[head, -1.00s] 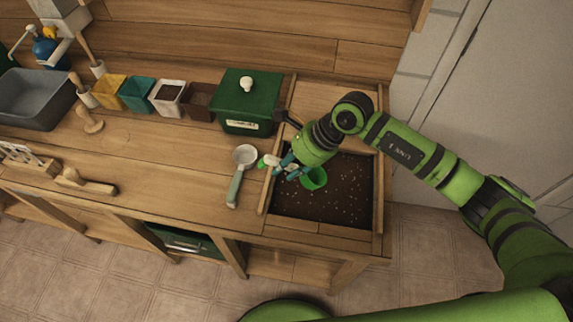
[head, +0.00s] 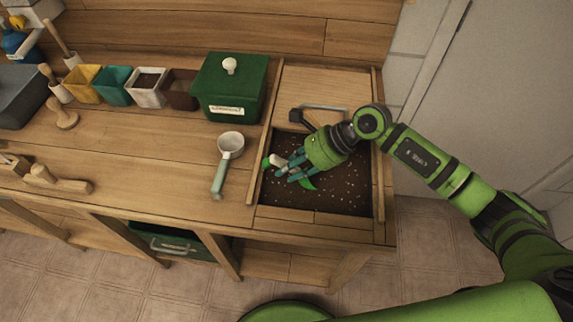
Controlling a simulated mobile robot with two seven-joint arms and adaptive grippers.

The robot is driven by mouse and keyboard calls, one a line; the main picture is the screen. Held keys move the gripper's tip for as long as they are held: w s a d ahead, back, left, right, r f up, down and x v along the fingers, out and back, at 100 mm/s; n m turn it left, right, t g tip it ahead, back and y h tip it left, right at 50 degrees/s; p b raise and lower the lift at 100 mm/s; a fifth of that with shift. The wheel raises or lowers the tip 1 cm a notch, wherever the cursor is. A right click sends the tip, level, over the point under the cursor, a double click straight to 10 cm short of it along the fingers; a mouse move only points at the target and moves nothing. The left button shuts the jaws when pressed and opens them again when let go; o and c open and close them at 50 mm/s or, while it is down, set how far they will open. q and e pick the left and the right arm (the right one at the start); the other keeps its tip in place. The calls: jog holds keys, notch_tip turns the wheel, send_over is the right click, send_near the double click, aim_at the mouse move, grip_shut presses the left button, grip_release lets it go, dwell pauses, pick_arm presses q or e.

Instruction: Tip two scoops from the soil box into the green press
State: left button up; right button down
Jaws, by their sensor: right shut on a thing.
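The soil box (head: 341,204) is a wood-framed bin of dark, speckled soil set into the right end of the bench. My right gripper (head: 296,172) is over its left part, shut on a scoop with a pale handle and green cup (head: 307,184). The cup is low at the soil, tilted and partly hidden by the fingers; I cannot see what it holds. I cannot tell for certain which thing is the green press. A green lidded box (head: 230,88) with a white knob and a label stands behind and left of the soil box. My left gripper is not in view.
A white cup-shaped tool (head: 231,143) with a green handle lies left of the soil box. A dark-handled tool (head: 307,119) lies at the soil's back edge. Small coloured pots, including a yellow one (head: 84,84), line the back.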

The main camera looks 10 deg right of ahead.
jog(key=shift+d+f+p, duration=0.1)
jog(key=shift+d+p, duration=0.2)
jog(key=shift+s+d+f+h+p, duration=0.15)
jog(key=shift+d+h+p, duration=0.45)
jog(key=shift+d+p, duration=0.6)
jog(key=shift+a+f+h+p, duration=0.15)
jog(key=shift+a+h+p, duration=0.05)
jog(key=shift+h+p, duration=0.6)
jog(key=shift+a+f+g+h+p, duration=0.15)
jog(key=shift+h+p, duration=0.2)
jog(key=shift+h, duration=0.2)
jog(key=shift+a+f+g+h+p, duration=0.15)
jog(key=shift+h+p, duration=0.15)
jog(key=shift+h, duration=0.25)
jog(key=shift+w+a+r+h+p, duration=0.2)
jog(key=shift+a+r+h+p, duration=0.2)
jog(key=shift+r+p, duration=0.3)
jog(key=r+p, duration=0.1)
jog(key=a+r+h+p, duration=0.1)
jog(key=shift+r, duration=0.35)
jog(key=shift+a+r+h+p, duration=0.3)
jog(key=shift+r+h+p, duration=0.1)
jog(key=shift+r, duration=0.3)
jog(key=shift+a+r+h+p, duration=0.25)
jog(key=shift+a+r+p, duration=0.1)
jog(key=shift+r, duration=0.3)
jog(key=shift+a+r+h+p, duration=0.25)
jog(key=shift+r+h+p, duration=0.15)
jog(key=shift+r, duration=0.3)
